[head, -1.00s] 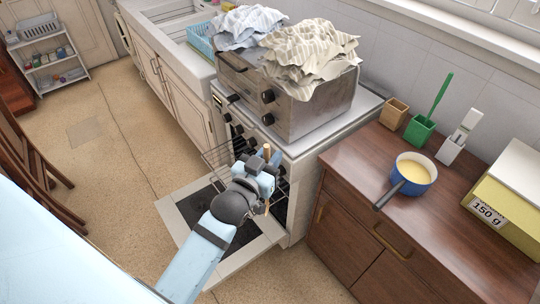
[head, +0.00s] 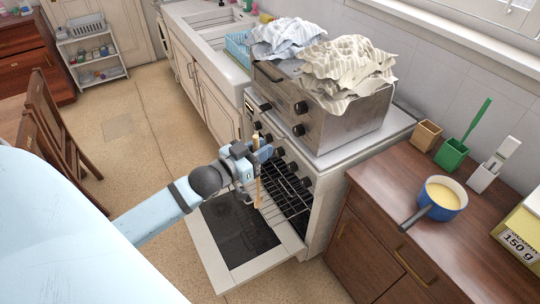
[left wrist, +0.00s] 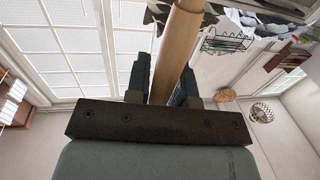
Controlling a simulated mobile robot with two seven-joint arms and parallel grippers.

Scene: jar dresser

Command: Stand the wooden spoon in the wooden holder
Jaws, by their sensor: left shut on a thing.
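The wooden spoon (head: 258,190) is held upright in my left gripper (head: 260,148), in front of the oven and over its open door. In the left wrist view, the spoon's light wooden handle (left wrist: 178,45) runs between the two dark fingers of my left gripper (left wrist: 163,82), which is shut on it. The wooden holder (head: 427,135) is a small tan open box on the brown dresser top, near the wall. It is upright and apart from the gripper, to its right. My right gripper is not in view.
A green holder (head: 451,154) with a green utensil and a white holder (head: 482,179) with a white utensil stand right of the wooden holder. A blue pan (head: 446,193) sits in front. The open oven door (head: 238,230) and rack (head: 288,186) lie below my gripper.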

